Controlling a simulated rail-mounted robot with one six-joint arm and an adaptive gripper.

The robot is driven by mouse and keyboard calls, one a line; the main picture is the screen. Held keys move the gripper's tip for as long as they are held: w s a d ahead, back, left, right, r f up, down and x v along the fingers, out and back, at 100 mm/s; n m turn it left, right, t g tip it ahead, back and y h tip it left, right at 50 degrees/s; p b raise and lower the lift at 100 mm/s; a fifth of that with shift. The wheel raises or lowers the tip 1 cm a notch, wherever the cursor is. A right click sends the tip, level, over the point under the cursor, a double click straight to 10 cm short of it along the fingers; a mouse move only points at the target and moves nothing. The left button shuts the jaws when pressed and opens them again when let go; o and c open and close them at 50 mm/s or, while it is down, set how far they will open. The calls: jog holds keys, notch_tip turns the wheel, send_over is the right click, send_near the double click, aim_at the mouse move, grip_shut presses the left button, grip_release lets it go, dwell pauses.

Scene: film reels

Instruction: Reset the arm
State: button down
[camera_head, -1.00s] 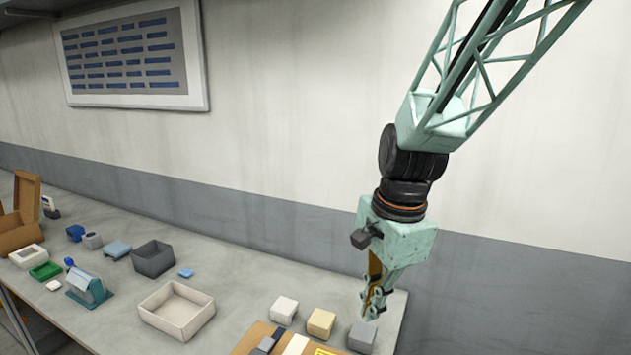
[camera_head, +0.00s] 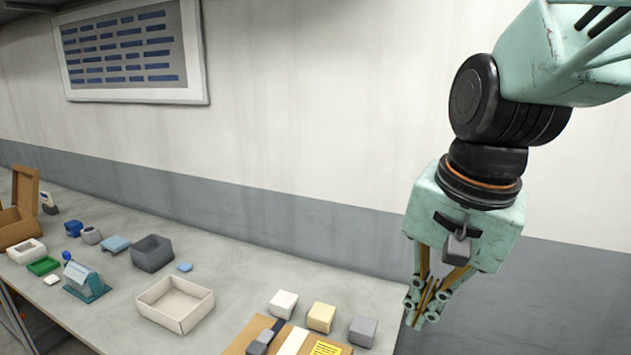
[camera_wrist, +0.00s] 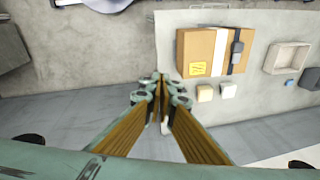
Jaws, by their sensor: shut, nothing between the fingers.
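My gripper (camera_head: 420,318) hangs at the right of the head view, fingers pointing down, beyond the right end of the bench. Its fingertips meet and hold nothing. In the wrist view my gripper (camera_wrist: 160,82) shows with its fingers together, over the grey floor beside the bench edge.
The grey bench (camera_head: 235,262) carries a cardboard box (camera_head: 240,342), white, yellow and grey blocks near it, a cream tray (camera_head: 176,304), a dark grey bin (camera_head: 152,253) and small items to the left. A framed board (camera_head: 132,52) hangs on the wall. Room above the bench is clear.

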jog(key=s+d+n+t+b, duration=0.1)
jog(key=s+d+n, duration=0.1)
jog(key=s, duration=0.5)
jog(key=s+d+r+n+b, duration=0.1)
jog(key=s+d+n+b, duration=0.1)
jog(key=s+n, duration=0.3)
jog(key=shift+s+d+t+h, duration=0.35)
jog(key=shift+s+t+h, duration=0.05)
jog(key=shift+s, duration=1.3)
